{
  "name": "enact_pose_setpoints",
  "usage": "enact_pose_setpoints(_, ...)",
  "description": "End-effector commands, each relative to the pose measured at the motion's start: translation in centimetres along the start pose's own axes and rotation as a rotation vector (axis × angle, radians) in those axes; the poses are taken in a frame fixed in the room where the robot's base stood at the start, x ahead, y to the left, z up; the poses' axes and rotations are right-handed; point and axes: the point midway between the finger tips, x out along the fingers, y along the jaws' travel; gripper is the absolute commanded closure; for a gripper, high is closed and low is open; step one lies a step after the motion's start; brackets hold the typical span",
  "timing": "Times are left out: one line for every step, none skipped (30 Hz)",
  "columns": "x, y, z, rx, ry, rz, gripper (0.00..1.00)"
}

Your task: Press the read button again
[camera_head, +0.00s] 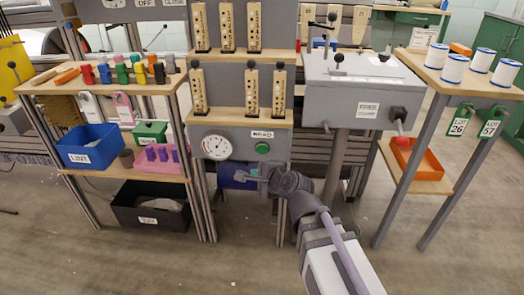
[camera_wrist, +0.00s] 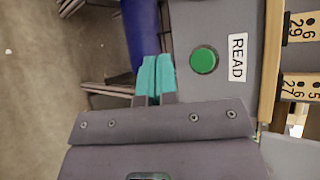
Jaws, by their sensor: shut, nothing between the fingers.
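The green round read button (camera_head: 262,148) sits on the front of the grey gauge box, under a white READ label (camera_head: 262,134). In the wrist view the button (camera_wrist: 204,60) is right of my fingertips, with the READ label (camera_wrist: 237,57) further right. My gripper (camera_head: 241,177) is below the button in the head view. In the wrist view its teal fingertips (camera_wrist: 156,76) lie together, shut and empty. The fingers appear apart from the button. Whether the button is pushed in cannot be told.
A round dial gauge (camera_head: 216,147) is left of the button. Numbered wooden blocks (camera_head: 251,92) stand on the shelf above. A blue object (camera_head: 230,180) is behind my gripper. A grey machine (camera_head: 362,90) with a red-knobbed lever (camera_head: 402,127) stands to the right.

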Motion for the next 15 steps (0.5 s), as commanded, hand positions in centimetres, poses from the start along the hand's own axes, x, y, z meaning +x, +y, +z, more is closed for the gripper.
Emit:
enact_pose_setpoints(0.5, -0.3, -0.3, 0.0, 0.001, 0.0, 1.0)
enact_pose_setpoints(0.7, -0.5, -0.5, 0.0, 0.001, 0.0, 1.0)
enact_pose_setpoints(1.1, -0.8, -0.8, 0.0, 0.001, 0.0, 1.0)
enact_pose_setpoints(1.4, -1.0, -1.0, -0.001, 0.001, 0.0, 1.0)
enact_pose_setpoints(1.7, -1.2, -1.2, -0.001, 0.001, 0.0, 1.0)
enact_pose_setpoints(2.1, -1.5, -1.5, -0.001, 0.002, 0.0, 1.0)
enact_pose_setpoints(2.5, -1.8, -1.8, -0.001, 0.002, 0.0, 1.0)
enact_pose_setpoints(2.8, -2.0, -2.0, -0.001, 0.001, 0.0, 1.0)
enact_pose_setpoints(3.2, -2.3, -2.3, -0.001, 0.001, 0.001, 1.0)
enact_pose_setpoints(3.5, -2.5, -2.5, -0.001, 0.0, 0.001, 1.0)
enact_pose_setpoints(3.8, -2.7, -2.7, -0.001, 0.0, 0.001, 1.0)
enact_pose_setpoints(4.2, -3.0, -3.0, -0.001, 0.0, 0.001, 1.0)
enact_pose_setpoints(4.5, -3.2, -3.2, -0.001, 0.0, 0.001, 1.0)
enact_pose_setpoints(4.7, -3.4, -3.4, -0.001, 0.0, 0.001, 1.0)
enact_pose_setpoints(5.0, -3.6, -3.6, -0.001, 0.001, 0.001, 1.0)
